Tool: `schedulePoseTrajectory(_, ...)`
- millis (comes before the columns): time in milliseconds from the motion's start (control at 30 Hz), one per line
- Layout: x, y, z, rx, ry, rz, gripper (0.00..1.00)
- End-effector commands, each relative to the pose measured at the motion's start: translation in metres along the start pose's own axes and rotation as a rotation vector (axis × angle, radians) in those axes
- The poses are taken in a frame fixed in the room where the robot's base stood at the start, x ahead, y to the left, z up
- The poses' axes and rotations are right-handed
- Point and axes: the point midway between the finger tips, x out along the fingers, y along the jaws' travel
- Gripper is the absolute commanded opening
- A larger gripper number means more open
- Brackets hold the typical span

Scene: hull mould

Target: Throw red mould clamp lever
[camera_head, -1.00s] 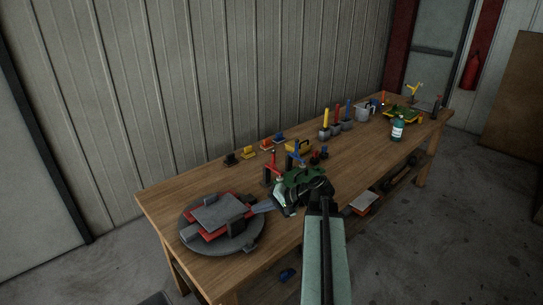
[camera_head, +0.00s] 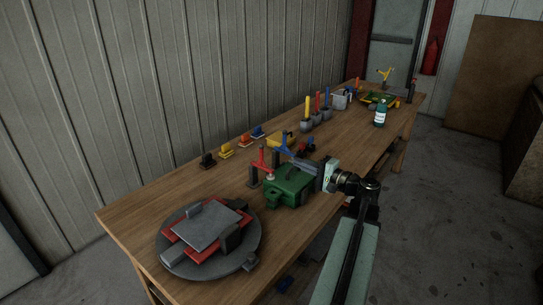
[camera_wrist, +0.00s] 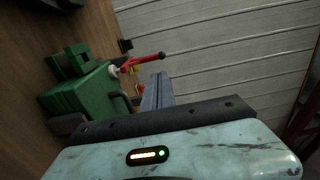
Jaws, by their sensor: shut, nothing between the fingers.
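The red clamp lever (camera_head: 263,160) stands up at the left back of the green mould block (camera_head: 288,188). In the wrist view the red lever (camera_wrist: 144,62) has a dark tip and a pale pivot beside the green block (camera_wrist: 85,100). A blue lever (camera_head: 286,147) stands just right of it. My gripper (camera_head: 293,158) reaches in from the right, above the green block. Its fingers (camera_wrist: 158,78) are shut and empty, close to the red lever but seemingly apart from it. The exact gap cannot be told.
A round grey turntable (camera_head: 172,262) with a red and grey mould is at the near left. Small coloured clamps (camera_head: 226,151) line the wall side.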

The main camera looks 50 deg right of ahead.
Motion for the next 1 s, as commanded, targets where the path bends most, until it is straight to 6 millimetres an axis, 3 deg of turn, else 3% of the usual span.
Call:
schedulePoseTrajectory(600,0.121,0.000,0.003,0.000,-0.008,0.002,0.00)
schedulePoseTrajectory(800,0.139,0.001,0.004,-0.001,-0.007,0.002,0.00)
schedulePoseTrajectory(1000,0.141,0.001,0.004,0.000,-0.007,0.002,0.00)
